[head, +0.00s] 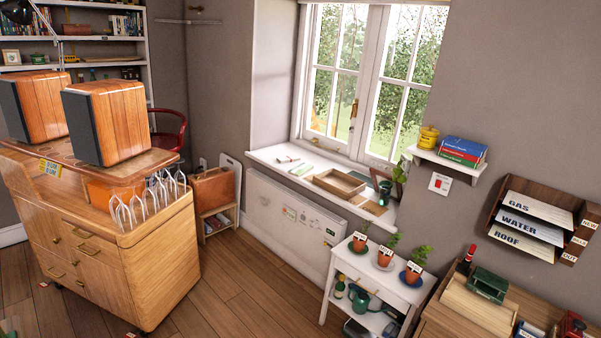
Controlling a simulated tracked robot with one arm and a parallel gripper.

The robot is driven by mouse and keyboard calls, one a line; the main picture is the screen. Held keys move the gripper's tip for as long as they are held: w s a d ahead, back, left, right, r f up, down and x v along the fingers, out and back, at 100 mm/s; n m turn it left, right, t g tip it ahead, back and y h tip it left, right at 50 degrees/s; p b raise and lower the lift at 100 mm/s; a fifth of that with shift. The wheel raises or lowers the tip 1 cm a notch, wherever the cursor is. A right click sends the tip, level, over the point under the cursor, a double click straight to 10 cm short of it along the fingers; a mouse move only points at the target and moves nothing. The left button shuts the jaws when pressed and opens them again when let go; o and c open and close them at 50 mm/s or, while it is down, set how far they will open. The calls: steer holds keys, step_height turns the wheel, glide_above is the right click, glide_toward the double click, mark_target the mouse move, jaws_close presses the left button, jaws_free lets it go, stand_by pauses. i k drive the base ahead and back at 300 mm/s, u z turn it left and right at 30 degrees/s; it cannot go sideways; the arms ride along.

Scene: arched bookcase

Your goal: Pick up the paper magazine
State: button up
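I cannot pick out a paper magazine for certain. Flat papers or booklets (301,169) lie on the windowsill, too small to read. Small reddish and bluish items (216,221), perhaps books or magazines, sit low in a small stand by the wall. A wooden wall rack (568,204) at the right holds papers labelled GAS, WATER and ROOF. My gripper is not in view.
A white plant stand (345,268) with potted plants is right of centre. A wooden desk (440,322) is at lower right. Floor between (255,300) is clear.

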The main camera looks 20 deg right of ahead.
mark_target(302, 168)
steer(key=z, duration=0.8)
steer(key=k, duration=1.1)
steer(key=z, duration=0.3)
steer(key=i, duration=1.2)
steer(key=u, duration=1.05)
steer(key=i, duration=2.85)
steer(key=z, duration=0.6)
steer(key=i, duration=1.4)
steer(key=z, duration=1.05)
steer(key=i, duration=0.6)
steer(key=z, duration=0.35)
